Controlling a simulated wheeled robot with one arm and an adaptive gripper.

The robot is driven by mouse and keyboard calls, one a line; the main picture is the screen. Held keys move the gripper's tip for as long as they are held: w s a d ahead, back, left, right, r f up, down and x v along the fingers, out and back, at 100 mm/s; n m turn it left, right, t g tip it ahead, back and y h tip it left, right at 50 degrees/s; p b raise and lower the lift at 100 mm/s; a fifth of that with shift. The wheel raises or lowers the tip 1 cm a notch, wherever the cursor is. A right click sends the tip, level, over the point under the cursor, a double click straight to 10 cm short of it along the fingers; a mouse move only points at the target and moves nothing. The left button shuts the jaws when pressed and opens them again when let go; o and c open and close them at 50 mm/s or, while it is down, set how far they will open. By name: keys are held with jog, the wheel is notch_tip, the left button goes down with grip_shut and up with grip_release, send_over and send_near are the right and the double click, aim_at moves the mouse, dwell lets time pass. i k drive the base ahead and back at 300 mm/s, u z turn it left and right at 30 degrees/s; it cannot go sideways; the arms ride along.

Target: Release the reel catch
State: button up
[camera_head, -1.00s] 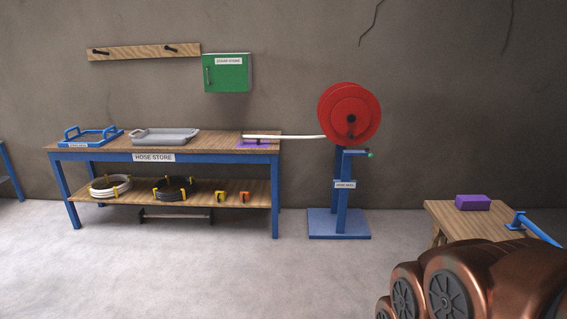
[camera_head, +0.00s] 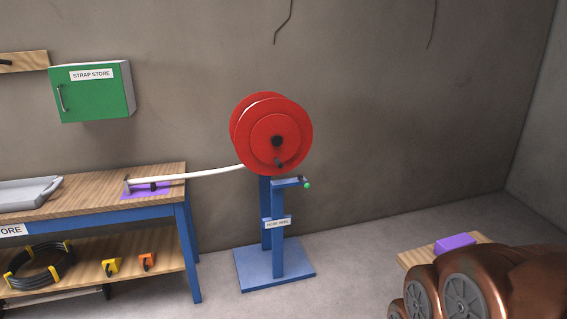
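The red hose reel (camera_head: 272,132) stands on a blue post with a square blue base (camera_head: 275,264) and a small white label (camera_head: 278,222). A short bracket below the reel carries a small dark part with a green tip (camera_head: 307,185), which looks like the catch. A dark crank knob (camera_head: 280,161) shows on the reel's face. A white hose (camera_head: 205,174) runs from the reel to a purple pad (camera_head: 146,190) on the bench. My gripper is not in view.
A wooden bench with blue legs (camera_head: 189,255) stands left of the reel, with a grey tray (camera_head: 25,193) on top and a coiled black hose below. A green cabinet (camera_head: 92,92) hangs above. Floor before the reel is clear.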

aim_at(304, 182)
jog(key=u, duration=0.5)
jog(key=i, duration=0.8)
jog(key=u, duration=1.05)
jog(key=i, duration=1.25)
jog(key=z, duration=0.55)
jog(key=i, duration=0.85)
jog(key=z, duration=1.3)
jog(key=i, duration=0.3)
jog(key=z, duration=0.25)
